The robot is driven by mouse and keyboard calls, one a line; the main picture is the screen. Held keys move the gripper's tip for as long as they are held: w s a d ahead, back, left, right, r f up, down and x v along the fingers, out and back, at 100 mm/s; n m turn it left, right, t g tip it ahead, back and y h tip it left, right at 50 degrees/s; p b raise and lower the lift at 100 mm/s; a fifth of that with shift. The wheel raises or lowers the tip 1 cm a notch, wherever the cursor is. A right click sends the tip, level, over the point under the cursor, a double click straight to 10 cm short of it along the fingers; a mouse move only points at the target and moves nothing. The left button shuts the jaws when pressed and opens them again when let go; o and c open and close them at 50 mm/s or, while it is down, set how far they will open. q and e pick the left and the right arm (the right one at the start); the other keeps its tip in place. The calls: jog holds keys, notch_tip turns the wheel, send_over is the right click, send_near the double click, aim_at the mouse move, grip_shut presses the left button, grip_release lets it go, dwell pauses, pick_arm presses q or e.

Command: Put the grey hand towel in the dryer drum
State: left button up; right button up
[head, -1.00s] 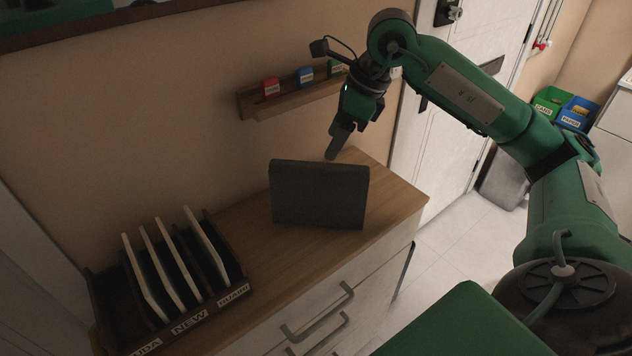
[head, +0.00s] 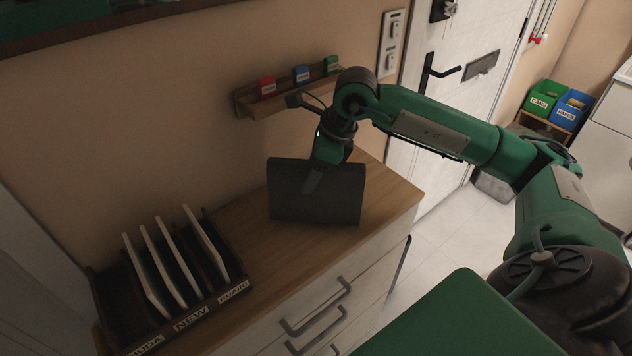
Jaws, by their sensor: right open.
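My right gripper (head: 314,182) hangs over the wooden-topped cabinet and points down. Its fingers overlap the face of a dark grey upright slab (head: 343,198) standing on the cabinet top. It is open and nothing shows between its fingers. I cannot tell whether it touches the slab. The slab looks flat and stiff, and I cannot make out whether it is cloth. I see nothing that is clearly a grey hand towel, and no dryer drum is in view. My left gripper is not in view.
The cabinet (head: 395,197) has drawers with grey handles. A dark rack (head: 115,310) with upright white panels stands at its left. A wall shelf (head: 252,108) holds red, blue and green items. A door (head: 455,105) and green (head: 543,98) and blue (head: 573,108) bins are at right.

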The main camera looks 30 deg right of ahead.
jog(key=shift+f+b, duration=0.3)
jog(key=shift+b, duration=0.15)
dwell(0.3)
jog(key=c, duration=1.2)
jog(key=shift+r, duration=0.15)
